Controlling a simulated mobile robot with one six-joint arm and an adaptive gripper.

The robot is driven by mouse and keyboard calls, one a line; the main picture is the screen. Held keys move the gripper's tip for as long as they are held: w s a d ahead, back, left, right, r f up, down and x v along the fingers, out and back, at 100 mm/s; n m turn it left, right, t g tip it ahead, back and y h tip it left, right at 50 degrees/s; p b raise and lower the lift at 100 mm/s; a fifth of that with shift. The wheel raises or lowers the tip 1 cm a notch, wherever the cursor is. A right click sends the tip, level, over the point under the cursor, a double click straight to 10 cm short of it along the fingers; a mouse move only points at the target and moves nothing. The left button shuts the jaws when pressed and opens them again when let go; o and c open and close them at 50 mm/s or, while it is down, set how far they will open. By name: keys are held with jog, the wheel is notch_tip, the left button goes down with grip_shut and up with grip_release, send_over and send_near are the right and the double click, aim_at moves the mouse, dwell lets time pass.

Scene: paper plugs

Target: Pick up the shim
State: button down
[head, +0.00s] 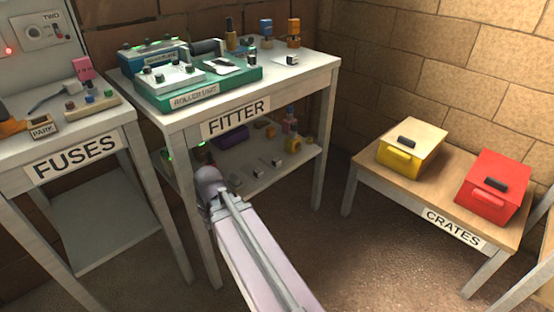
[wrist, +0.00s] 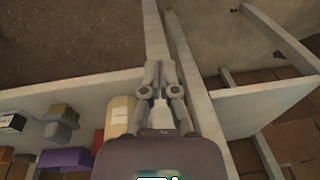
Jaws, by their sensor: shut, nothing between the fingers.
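My gripper (wrist: 161,68) shows in the wrist view, shut and empty. It is over the edge of a pale shelf, right beside a tan block (wrist: 120,115). In the head view my arm reaches to the front left leg of the FITTER table (head: 237,119), and the gripper cannot be made out there. I cannot tell for sure which thing is the shim. Several small pieces, among them a grey-white block (head: 277,161), lie on the lower shelf (head: 262,182) of that table.
The FITTER top holds a green roller unit (head: 232,82). The FUSES table (head: 75,148) stands left. Yellow (head: 411,146) and red (head: 493,188) crates stand right. Floor between is clear.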

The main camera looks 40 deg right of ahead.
jog(key=w+d+f+t+y+b, duration=0.25)
jog(key=w+d, duration=0.25)
jog(key=d, duration=0.5)
jog(key=t+h+b, duration=0.3)
jog(key=t+b, duration=0.3)
jog(key=t, duration=0.2)
send_near(279, 159)
jog(key=s+f, duration=0.2)
jog(key=s, duration=0.2)
jog(key=shift+w+d+f, duration=0.15)
jog(key=shift+w+d, duration=0.05)
jog(key=shift+d, duration=0.05)
jog(key=shift+w, duration=0.15)
jog(key=w, duration=0.7)
jog(key=w+a+f, duration=0.1)
jog(key=w, duration=0.3)
jog(key=shift+w, duration=0.35)
jog(key=shift+f+b, duration=0.3)
jog(key=shift+b, duration=0.3)
jog(key=shift+s, duration=0.1)
